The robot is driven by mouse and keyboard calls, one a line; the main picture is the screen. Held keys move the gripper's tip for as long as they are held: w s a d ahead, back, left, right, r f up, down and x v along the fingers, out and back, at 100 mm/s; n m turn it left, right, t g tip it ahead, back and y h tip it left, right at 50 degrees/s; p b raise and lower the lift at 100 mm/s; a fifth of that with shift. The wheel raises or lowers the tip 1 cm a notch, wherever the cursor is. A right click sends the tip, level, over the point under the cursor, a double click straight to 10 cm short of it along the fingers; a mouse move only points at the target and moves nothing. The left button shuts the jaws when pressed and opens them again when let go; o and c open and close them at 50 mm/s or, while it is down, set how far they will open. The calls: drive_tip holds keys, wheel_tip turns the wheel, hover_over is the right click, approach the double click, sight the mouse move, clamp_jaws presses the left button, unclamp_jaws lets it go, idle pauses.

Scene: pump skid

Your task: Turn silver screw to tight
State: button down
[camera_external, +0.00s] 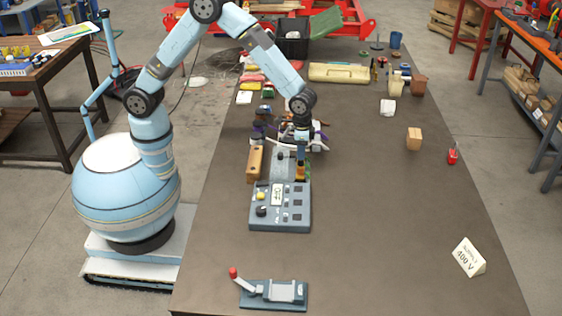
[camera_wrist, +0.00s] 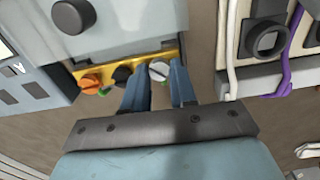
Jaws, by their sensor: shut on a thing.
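The silver screw (camera_wrist: 159,70) shows a slotted round head in the wrist view. It sits at the right end of a brass-yellow strip (camera_wrist: 178,54). My gripper (camera_wrist: 160,74) has its two blue fingers on either side of the screw head and is shut on it. To the left on the same strip are a black screw (camera_wrist: 122,77) and an orange screw (camera_wrist: 91,84). In the external view my gripper (camera_external: 301,152) points down behind the grey control panel (camera_external: 280,222), and the silver screw cannot be made out there.
A grey housing with a dark knob (camera_wrist: 73,16) borders the strip. Devices with white and purple cables (camera_wrist: 284,82) stand close on the right. In the external view a wooden block (camera_external: 255,163) stands left, and a red-handled lever (camera_external: 272,293) lies in front.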

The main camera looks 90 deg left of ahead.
drive_tip(key=m, duration=0.3)
drive_tip(key=shift+m, duration=2.1)
drive_tip(key=c, duration=0.9)
unclamp_jaws()
wheel_tip(320, 180, up, 14)
drive_tip(key=shift+f, duration=0.15)
